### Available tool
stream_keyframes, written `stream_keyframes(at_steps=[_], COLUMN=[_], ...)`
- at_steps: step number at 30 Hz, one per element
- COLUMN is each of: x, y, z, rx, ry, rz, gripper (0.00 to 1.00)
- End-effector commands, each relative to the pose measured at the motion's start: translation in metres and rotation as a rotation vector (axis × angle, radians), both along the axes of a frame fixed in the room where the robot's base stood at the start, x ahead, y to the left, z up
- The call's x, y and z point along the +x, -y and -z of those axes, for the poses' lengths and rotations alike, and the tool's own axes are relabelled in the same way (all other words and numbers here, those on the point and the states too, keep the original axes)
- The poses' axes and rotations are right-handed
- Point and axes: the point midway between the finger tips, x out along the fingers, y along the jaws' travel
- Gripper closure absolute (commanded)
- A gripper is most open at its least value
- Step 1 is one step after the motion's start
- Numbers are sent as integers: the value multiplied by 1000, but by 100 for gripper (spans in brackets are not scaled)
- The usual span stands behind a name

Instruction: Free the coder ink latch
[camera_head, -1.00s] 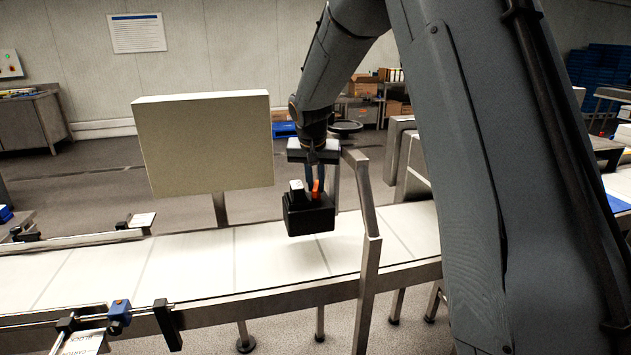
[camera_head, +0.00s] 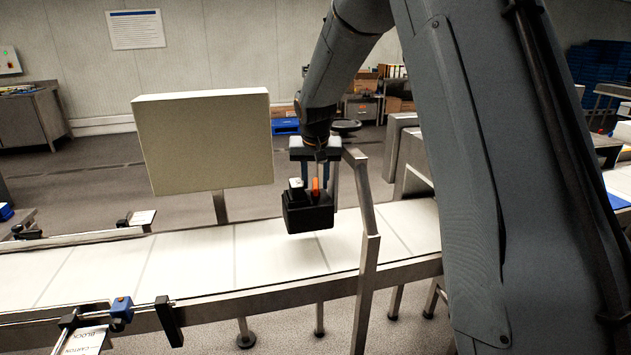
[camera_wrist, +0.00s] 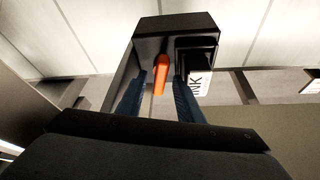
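The coder (camera_head: 308,216) is a black box above the conveyor in the head view; it also shows in the wrist view (camera_wrist: 200,22). Its orange latch (camera_head: 316,186) stands roughly upright at the top of the box. The latch also shows in the wrist view (camera_wrist: 161,75). My gripper (camera_head: 318,178) is at the coder from above, open. In the wrist view its two dark blue fingers (camera_wrist: 160,84) stand on either side of the latch, with gaps showing. A white label reading "INK" (camera_wrist: 200,84) is partly hidden behind the right finger.
A pale conveyor (camera_head: 200,262) runs under the coder. A metal post (camera_head: 369,250) stands close to its right. A large beige panel (camera_head: 203,143) stands to the left. A guide rail with a blue clamp (camera_head: 121,309) lies along the front edge.

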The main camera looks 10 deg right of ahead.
Motion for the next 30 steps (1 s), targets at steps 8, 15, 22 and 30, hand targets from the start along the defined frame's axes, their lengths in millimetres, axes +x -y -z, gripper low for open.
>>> stream_keyframes(at_steps=[8,15,22,30], x=[-1,-10,-23,-30], y=[0,-3,-6,-8], z=[0,-25,-57,-71], rx=[0,-1,0,0], ry=[-2,2,2,-2], rz=[0,-1,0,0], gripper=[67,67,67,67])
